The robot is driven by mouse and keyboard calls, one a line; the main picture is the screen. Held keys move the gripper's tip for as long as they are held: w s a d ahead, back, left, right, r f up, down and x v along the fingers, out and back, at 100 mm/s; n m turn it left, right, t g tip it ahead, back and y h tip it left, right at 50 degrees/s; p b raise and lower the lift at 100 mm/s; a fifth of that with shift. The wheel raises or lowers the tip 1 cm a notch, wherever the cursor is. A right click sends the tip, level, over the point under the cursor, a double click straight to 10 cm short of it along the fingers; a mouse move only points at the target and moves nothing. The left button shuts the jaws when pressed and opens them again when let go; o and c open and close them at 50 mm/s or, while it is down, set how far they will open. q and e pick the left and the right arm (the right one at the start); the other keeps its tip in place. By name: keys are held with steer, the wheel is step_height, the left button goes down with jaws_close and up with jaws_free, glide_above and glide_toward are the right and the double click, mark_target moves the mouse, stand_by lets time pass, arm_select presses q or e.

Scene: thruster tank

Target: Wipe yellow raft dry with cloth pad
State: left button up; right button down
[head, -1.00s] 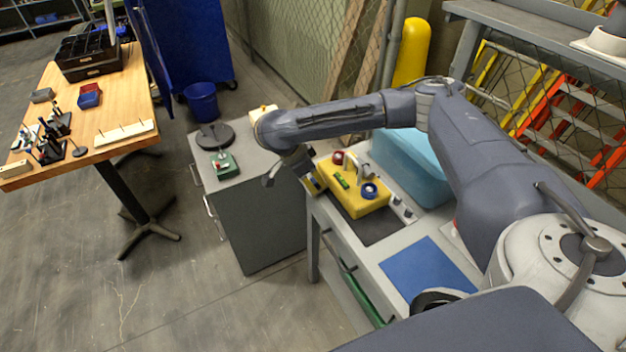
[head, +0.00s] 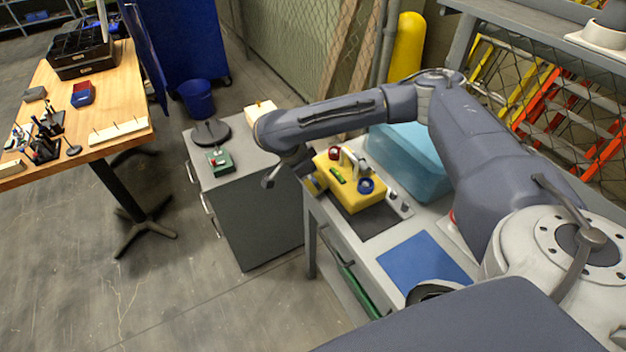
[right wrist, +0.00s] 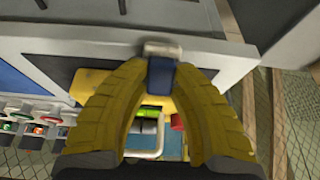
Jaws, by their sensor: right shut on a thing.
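The yellow raft (head: 352,194) sits on a dark mat on the grey bench, carrying a red ring, a green piece, a blue ring and a grey bracket. My right gripper (head: 316,184) is at the raft's left end, close to it; contact cannot be told. In the right wrist view its yellow fingers (right wrist: 161,68) are shut on a small blue and white piece, likely the cloth pad (right wrist: 161,76). Part of the raft (right wrist: 88,84) shows behind the fingers. The pad is not clear in the head view. My left gripper is not in view.
A blue mat (head: 428,265) lies at the bench front and a translucent blue bin (head: 408,160) stands behind the raft. A grey cabinet (head: 255,215) at left holds a green device (head: 220,162) and a dark disc (head: 210,133). A wooden table (head: 115,110) stands farther left.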

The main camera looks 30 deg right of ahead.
steer(key=shift+s, duration=0.2)
steer(key=shift+s+a, duration=0.1)
steer(key=shift+s, duration=0.85)
steer(key=shift+s, duration=0.2)
steer(key=shift+s, duration=0.85)
steer(key=shift+s, duration=0.2)
steer(key=shift+s, duration=0.9)
steer(key=shift+a, duration=0.25)
steer(key=shift+w+a, duration=0.1)
steer(key=shift+a, duration=0.3)
steer(key=shift+r, duration=3)
